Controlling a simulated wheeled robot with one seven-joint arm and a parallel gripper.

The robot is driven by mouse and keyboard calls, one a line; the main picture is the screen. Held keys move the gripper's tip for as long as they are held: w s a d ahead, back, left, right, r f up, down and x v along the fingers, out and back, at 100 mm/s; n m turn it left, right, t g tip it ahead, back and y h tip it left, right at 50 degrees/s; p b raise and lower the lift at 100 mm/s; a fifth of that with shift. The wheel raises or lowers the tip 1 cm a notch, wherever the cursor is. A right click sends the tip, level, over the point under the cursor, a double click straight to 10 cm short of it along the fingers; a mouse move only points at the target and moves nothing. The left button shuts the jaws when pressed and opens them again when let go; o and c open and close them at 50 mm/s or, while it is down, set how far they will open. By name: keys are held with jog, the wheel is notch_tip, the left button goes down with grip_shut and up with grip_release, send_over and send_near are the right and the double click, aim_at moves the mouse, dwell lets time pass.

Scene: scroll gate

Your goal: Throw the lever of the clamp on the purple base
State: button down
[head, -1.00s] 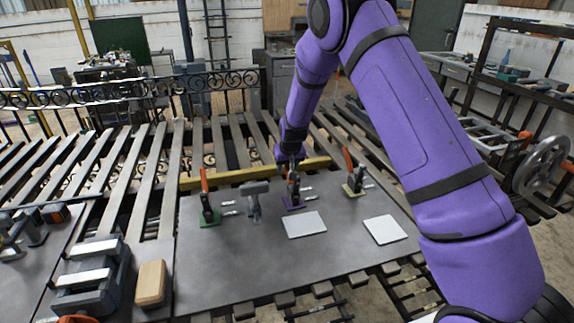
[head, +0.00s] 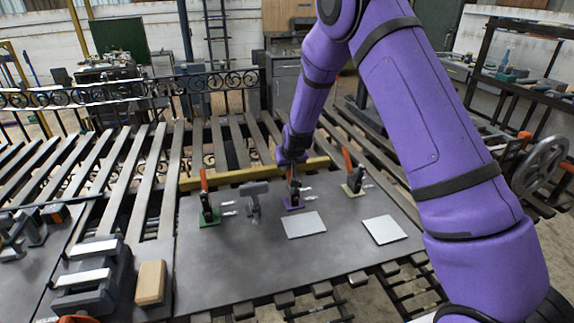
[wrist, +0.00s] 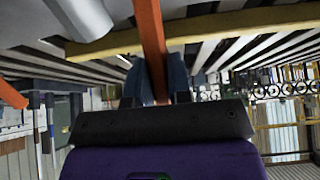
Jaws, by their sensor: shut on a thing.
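The clamp on the purple base (head: 293,205) stands on the grey plate, in the middle of three lever clamps. Its orange lever (wrist: 151,45) runs between the two fingers of my gripper (wrist: 155,80) in the wrist view, and the fingers are shut on it. In the head view my purple arm reaches in from the right, and the gripper is at the top of this clamp, where the arm's end partly hides the lever. The purple base itself does not show in the wrist view.
A clamp on a green base (head: 208,216) stands to the left and one on a yellow base (head: 353,189) to the right, levers upright. A grey hammer-like tool (head: 253,200) stands between. Two pale plates (head: 304,225) lie in front. A yellow bar (head: 240,175) runs behind.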

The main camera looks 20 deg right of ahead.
jog(key=shift+s+r+t, duration=0.35)
jog(key=shift+s+t, duration=0.45)
jog(key=shift+t, duration=0.2)
jog(key=shift+s+r+t, duration=0.35)
jog(key=shift+s+t, duration=0.4)
jog(key=shift+t, duration=0.25)
